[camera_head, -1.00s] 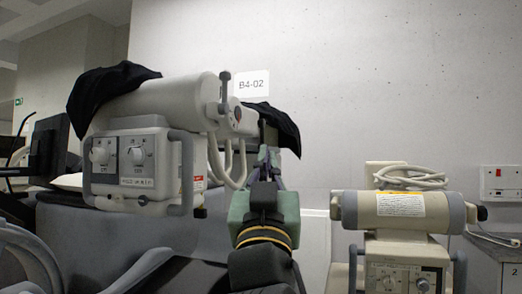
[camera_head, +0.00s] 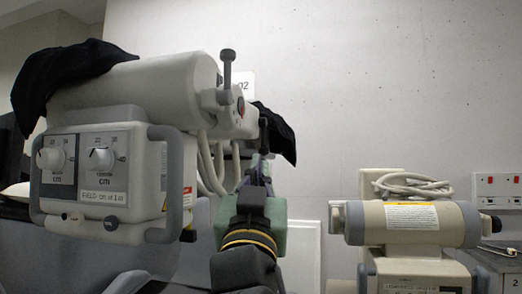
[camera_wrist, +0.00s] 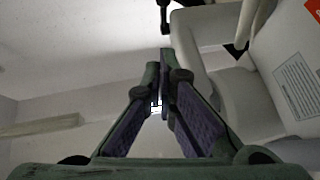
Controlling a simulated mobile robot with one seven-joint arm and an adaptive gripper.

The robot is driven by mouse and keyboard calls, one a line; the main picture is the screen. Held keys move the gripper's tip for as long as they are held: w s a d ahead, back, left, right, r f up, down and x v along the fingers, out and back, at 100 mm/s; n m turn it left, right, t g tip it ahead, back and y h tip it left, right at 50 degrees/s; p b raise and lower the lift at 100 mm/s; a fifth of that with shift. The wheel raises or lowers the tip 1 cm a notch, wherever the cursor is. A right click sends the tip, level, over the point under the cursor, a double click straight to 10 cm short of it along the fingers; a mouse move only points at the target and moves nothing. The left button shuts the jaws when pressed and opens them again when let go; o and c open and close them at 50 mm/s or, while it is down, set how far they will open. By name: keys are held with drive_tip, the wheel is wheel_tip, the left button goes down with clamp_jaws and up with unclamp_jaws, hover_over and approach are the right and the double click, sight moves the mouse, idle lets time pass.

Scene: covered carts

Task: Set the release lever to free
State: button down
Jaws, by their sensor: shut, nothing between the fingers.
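A grey lever with a round dark knob (camera_head: 227,65) stands upright at the right end of the white tube housing (camera_head: 145,88) on the left cart. A second slim dark bar (camera_head: 263,132) hangs at the housing's far right, just above my fingers. I cannot tell from the markings which is the release lever. My gripper (camera_head: 264,160) is shut and empty, pointing up below that bar. In the wrist view my fingertips (camera_wrist: 162,60) are together, with a dark bar (camera_wrist: 164,18) just beyond them, apart from them.
A black cloth (camera_head: 60,80) drapes over the housing. The control box with two dials (camera_head: 90,165) hangs below it, with cables beside it. A second cart with a beige tube (camera_head: 410,222) stands at right. The wall between is clear.

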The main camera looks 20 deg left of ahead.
sight(265, 149)
drive_tip(key=shift+r, duration=0.1)
drive_tip(key=p+x, duration=0.1)
drive_tip(key=x, duration=0.3)
drive_tip(key=w+f+p+x, duration=0.1)
drive_tip(key=p+x, duration=0.1)
drive_tip(key=x, duration=0.2)
drive_tip(key=f+p+x, duration=0.1)
drive_tip(key=p+x, duration=0.1)
drive_tip(key=x, duration=0.2)
drive_tip(key=shift+w+r, duration=0.1)
drive_tip(key=shift+w, duration=0.25)
drive_tip(key=shift+w+a, duration=0.15)
drive_tip(key=shift+w, duration=0.1)
drive_tip(key=shift+a+f+b, duration=0.2)
drive_tip(key=shift+f+b, duration=0.1)
drive_tip(key=shift+f, duration=0.05)
